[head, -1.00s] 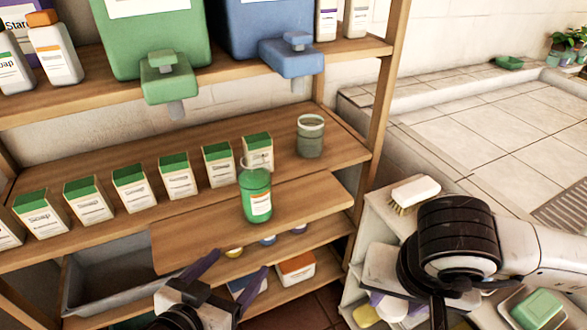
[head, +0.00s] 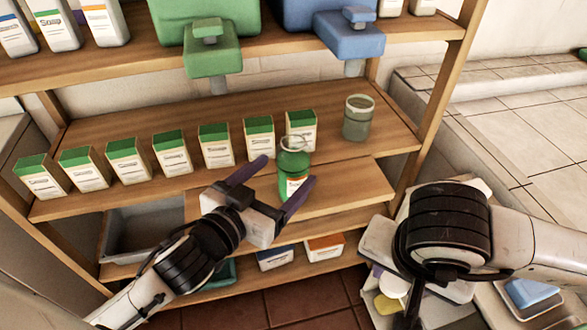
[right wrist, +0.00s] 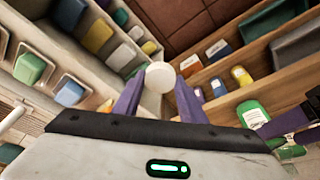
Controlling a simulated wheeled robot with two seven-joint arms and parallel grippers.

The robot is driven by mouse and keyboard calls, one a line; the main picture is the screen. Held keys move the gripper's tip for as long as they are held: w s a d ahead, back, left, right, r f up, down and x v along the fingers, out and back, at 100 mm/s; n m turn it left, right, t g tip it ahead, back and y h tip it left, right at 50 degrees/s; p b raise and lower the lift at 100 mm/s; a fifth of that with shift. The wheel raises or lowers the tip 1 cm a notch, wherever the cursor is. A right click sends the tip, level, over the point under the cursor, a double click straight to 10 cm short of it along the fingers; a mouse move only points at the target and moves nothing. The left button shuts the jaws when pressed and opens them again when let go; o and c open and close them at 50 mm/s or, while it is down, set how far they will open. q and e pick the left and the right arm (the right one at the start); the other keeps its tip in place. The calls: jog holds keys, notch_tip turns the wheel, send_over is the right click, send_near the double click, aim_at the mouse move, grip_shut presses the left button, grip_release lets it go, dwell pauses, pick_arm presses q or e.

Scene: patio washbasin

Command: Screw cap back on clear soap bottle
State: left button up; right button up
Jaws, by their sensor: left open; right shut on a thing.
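The clear soap bottle (head: 292,163), with green liquid and a white label, stands upright and uncapped on the lower wooden board (head: 352,190). My left gripper (head: 288,170) is open, with its purple fingers on either side of the bottle; I cannot tell whether they touch it. The bottle (right wrist: 253,113) also shows at the right of the right wrist view, close to a purple finger of my left gripper. My right gripper (right wrist: 160,90) is shut on a round white cap (right wrist: 160,75). In the head view its fingers are hidden behind my right wrist.
A row of green-topped soap boxes (head: 172,155) and a glass jar (head: 358,118) stand on the shelf behind the bottle. Green (head: 212,55) and blue (head: 355,40) dispensers overhang from above. A compartmented caddy (right wrist: 100,45) lies near my right gripper.

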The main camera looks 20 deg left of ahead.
aim_at(286, 170)
pick_arm(q)
jog(key=shift+x, duration=2.35)
pick_arm(e)
jog(key=shift+r, duration=0.2)
pick_arm(q)
jog(key=x, duration=0.5)
jog(key=shift+w+a+f+p, duration=0.1)
jog(key=shift+a+f+p, duration=0.1)
jog(key=shift+p, duration=0.15)
pick_arm(e)
jog(key=shift+r, duration=0.25)
pick_arm(q)
jog(key=shift+r, duration=0.15)
jog(key=c, duration=1.5)
pick_arm(e)
jog(key=shift+r+p, duration=0.7)
jog(key=shift+p, duration=0.05)
pick_arm(q)
notch_tip(286, 170, up, 10)
jog(key=shift+r, duration=0.1)
jog(key=shift+c, duration=0.2)
